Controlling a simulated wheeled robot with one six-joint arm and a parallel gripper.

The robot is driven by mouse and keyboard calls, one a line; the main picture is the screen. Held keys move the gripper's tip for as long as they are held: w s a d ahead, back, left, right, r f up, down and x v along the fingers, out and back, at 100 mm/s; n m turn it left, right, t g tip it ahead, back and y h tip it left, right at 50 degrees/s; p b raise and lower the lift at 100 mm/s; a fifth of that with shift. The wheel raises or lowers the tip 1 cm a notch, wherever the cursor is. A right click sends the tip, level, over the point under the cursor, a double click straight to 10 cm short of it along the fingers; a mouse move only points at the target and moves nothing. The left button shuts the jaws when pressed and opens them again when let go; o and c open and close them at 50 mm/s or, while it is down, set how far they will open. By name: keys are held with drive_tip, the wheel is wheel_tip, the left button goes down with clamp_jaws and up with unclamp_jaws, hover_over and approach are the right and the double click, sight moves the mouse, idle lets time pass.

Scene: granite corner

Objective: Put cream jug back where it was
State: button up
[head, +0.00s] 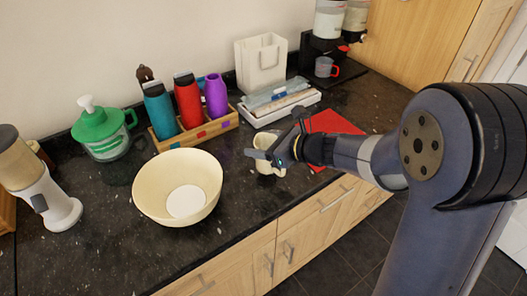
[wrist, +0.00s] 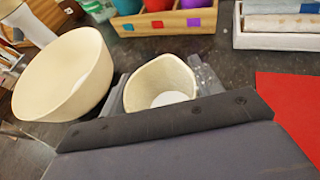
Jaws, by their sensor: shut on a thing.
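The cream jug (head: 266,168) is a small cream-coloured vessel in the middle of the head view, close to the counter's front edge. In the wrist view the jug (wrist: 160,82) shows its open top and pale inside bottom. My gripper (head: 264,156) is shut on the jug, with a finger on either side of it in the wrist view (wrist: 161,90). My gripper hides part of the jug in the head view. I cannot tell whether the jug touches the counter.
A large cream bowl (head: 150,205) stands left of the jug. A red mat (head: 340,123) lies to its right. Behind are a wooden rack (head: 222,127) with coloured bottles and a white tray (head: 262,121). A green-lidded jar (head: 103,145) stands back left. Dark counter shows around the jug.

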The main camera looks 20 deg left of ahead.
drive_tip(key=shift+f, duration=1.25)
drive_tip(key=shift+f, duration=0.1)
drive_tip(key=shift+f+b, duration=0.15)
drive_tip(key=shift+b, duration=0.15)
drive_tip(key=o, duration=1.2)
drive_tip(key=shift+r, duration=0.2)
drive_tip(key=shift+d+r, duration=0.15)
drive_tip(key=shift+d, duration=0.05)
drive_tip(key=v, duration=1.1)
drive_tip(key=shift+d, duration=0.25)
drive_tip(key=shift+s+r, duration=0.1)
drive_tip(key=shift+s, duration=0.05)
